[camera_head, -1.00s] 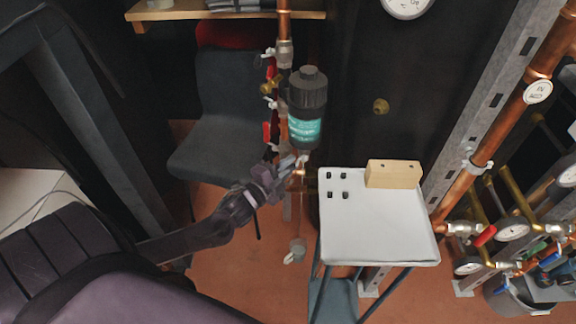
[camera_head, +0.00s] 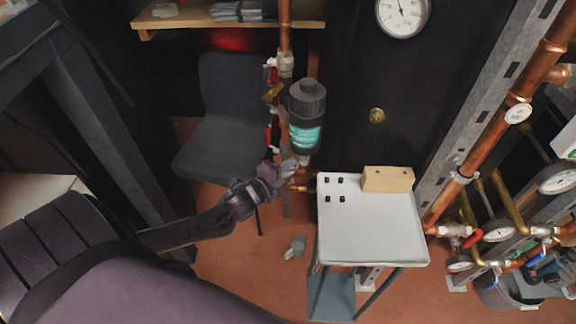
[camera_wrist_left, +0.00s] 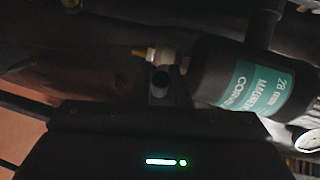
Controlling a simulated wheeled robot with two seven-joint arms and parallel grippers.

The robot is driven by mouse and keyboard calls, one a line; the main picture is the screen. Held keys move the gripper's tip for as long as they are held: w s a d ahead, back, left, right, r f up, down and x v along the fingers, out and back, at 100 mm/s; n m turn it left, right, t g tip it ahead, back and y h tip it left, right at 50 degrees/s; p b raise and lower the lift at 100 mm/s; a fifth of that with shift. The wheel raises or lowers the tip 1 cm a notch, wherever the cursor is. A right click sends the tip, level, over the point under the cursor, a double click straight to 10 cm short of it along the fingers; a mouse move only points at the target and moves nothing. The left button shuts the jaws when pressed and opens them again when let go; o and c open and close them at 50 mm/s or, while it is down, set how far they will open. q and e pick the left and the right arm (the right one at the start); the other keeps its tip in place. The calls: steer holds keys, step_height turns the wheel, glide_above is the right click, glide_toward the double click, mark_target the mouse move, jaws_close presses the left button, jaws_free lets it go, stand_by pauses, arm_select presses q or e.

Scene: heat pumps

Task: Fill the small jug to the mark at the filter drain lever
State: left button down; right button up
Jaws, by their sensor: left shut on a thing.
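The black filter (camera_head: 306,117) with a teal label hangs on the copper pipework in the head view, and its body also shows in the wrist view (camera_wrist_left: 255,85). My left gripper (camera_head: 298,166) is at the drain just below the filter, with its jaws shut on a small part there, apparently the drain lever. In the wrist view the fingers (camera_wrist_left: 160,90) are dark, close to a metal fitting beside the filter. A small grey jug (camera_head: 295,247) appears to stand on the floor below the drain. Its mark and water level are too small to read. My right gripper is out of view.
A white-topped table (camera_head: 370,235) with a wooden block (camera_head: 387,179) and several small black pieces stands right of the filter. A dark chair (camera_head: 230,115) is behind. Pipes with gauges (camera_head: 498,231) and a bucket (camera_head: 500,296) are at the right.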

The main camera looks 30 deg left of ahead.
arm_select(q)
steer(key=c, duration=1.4)
jaws_free()
steer(key=shift+s+a+r, duration=0.15)
steer(key=shift+s+r, duration=0.05)
steer(key=shift+s, duration=1.1)
steer(key=shift+s+a+r, duration=0.15)
steer(key=shift+s+r, duration=0.1)
steer(key=shift+s, duration=1)
steer(key=shift+s+a+r, duration=0.15)
steer(key=shift+s+r, duration=0.05)
steer(key=shift+s, duration=1.1)
